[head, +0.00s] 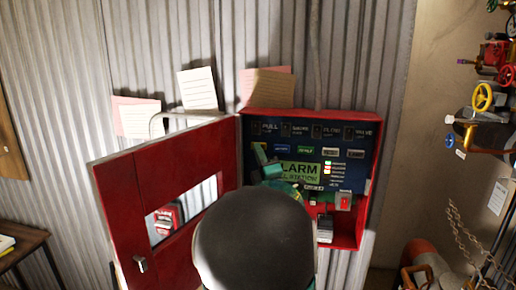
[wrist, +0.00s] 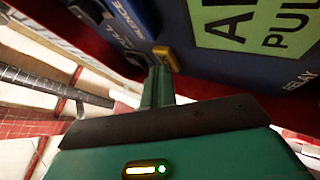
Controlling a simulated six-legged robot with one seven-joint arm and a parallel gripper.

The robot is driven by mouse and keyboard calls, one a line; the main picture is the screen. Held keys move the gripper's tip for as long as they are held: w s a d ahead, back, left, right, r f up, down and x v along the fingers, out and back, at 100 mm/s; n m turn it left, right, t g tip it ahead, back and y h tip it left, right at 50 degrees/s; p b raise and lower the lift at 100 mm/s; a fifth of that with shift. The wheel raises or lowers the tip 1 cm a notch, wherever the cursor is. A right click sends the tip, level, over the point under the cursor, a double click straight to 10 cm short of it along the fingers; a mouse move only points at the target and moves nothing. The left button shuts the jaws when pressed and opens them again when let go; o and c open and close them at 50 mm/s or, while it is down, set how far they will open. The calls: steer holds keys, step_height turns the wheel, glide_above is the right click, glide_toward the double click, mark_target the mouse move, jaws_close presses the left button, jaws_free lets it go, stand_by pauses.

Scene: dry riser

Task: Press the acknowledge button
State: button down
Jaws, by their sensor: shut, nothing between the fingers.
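An open red cabinet (head: 375,130) on the wall holds a dark blue panel (head: 265,130) with a row of small coloured buttons (head: 305,150) and a green alarm label (head: 300,172). I cannot read which button is the acknowledge one. My gripper (head: 260,155) is green and shut, with nothing in it, in front of the panel's left part. In the wrist view my shut fingertips (wrist: 160,72) are close to a yellow button (wrist: 166,57); I cannot tell whether they touch. A "silence" label (wrist: 130,20) is beside it. My arm hides the panel's lower left.
The red door (head: 115,190) stands open to the left, with a window and a latch. A red switch (head: 344,201) sits at the panel's lower right. Papers (head: 198,88) hang above. Valves with coloured handwheels (head: 483,97) stick out at the right.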

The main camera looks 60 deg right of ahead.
steer(key=shift+a, duration=0.1)
steer(key=shift+s+a, duration=0.4)
steer(key=shift+a, duration=0.35)
steer(key=shift+s+a, duration=0.3)
steer(key=shift+a, duration=0.45)
steer(key=shift+s+a, duration=0.35)
steer(key=shift+a, duration=0.45)
steer(key=shift+s+a, duration=0.3)
steer(key=shift+a, duration=0.45)
steer(key=shift+s, duration=0.1)
